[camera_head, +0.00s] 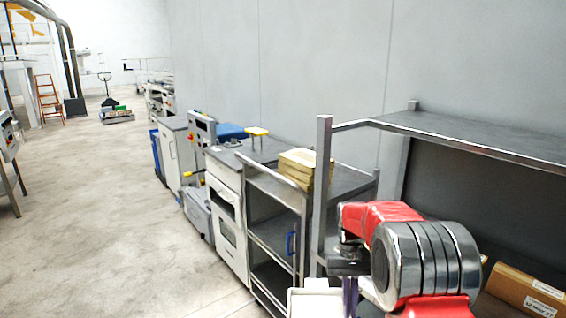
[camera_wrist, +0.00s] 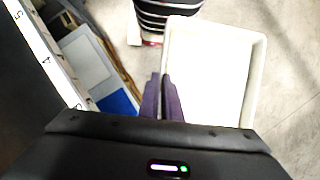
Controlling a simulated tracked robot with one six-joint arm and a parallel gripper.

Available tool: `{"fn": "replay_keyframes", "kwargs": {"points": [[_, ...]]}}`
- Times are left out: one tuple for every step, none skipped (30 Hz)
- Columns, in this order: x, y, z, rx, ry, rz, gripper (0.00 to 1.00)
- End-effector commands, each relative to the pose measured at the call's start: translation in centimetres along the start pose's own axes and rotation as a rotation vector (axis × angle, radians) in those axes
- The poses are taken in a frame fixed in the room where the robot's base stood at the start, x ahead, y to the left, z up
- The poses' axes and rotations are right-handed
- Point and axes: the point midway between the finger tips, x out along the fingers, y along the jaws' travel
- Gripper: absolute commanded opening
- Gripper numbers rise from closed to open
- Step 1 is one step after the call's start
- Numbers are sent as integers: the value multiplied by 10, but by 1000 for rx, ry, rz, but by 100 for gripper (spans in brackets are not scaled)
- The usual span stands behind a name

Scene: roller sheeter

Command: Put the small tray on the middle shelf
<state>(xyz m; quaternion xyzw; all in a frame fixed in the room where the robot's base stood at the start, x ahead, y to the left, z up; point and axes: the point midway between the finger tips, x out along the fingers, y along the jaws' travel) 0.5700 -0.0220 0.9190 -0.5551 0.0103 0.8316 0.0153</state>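The small white tray (camera_wrist: 254,85) fills the right of the wrist view and looks empty. Its near end is hidden behind my gripper body. My gripper (camera_wrist: 160,82) has its two dark purple fingers close together at the tray's left wall, with the rim appearing pinched between them. I cannot tell which level is the middle shelf.
A cardboard box (camera_head: 525,292) lies at the lower right. Yellowish boxes (camera_head: 298,166) sit on the cart's top, and a blue handle-like item (camera_head: 291,244) is at its side. A numbered white strip (camera_wrist: 50,60) runs along the left of the wrist view. Open floor (camera_head: 110,220) lies left.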

Motion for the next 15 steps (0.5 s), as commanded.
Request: {"fn": "replay_keyframes", "kwargs": {"points": [[3, -9, 0, -15, 0, 6, 0], [4, -13, 0, -22, 0, 9, 0], [4, -17, 0, -28, 0, 11, 0], [4, -18, 0, -31, 1, 13, 0], [4, -20, 0, -33, 1, 14, 0], [4, -21, 0, -35, 1, 14, 0], [4, -21, 0, -35, 1, 14, 0], [4, -21, 0, -35, 1, 14, 0], [4, -21, 0, -35, 1, 14, 0], [4, -21, 0, -35, 1, 14, 0], [4, -21, 0, -35, 1, 14, 0], [4, -21, 0, -35, 1, 14, 0], [4, -21, 0, -35, 1, 14, 0], [4, -21, 0, -35, 1, 14, 0], [4, -21, 0, -35, 1, 14, 0]]}}
